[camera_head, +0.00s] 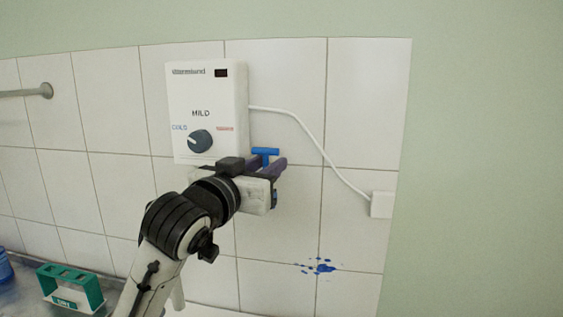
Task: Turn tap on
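The tap's blue T-shaped handle (265,151) shows just below the right lower corner of the white water heater (208,105) on the tiled wall. My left gripper (268,165) is at the handle, with its dark purple fingers apart and pointing up and to the right. The handle's stem runs down between or behind the fingers; I cannot tell whether they touch it. The tap's body and spout are hidden behind my gripper and wrist. My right gripper is not in view.
A dark dial (200,141) is on the heater front. A white cable runs from the heater to a wall box (382,204). Blue paint (320,267) stains the tiles. A green and white holder (72,290) stands at lower left. A metal rail (28,92) is at far left.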

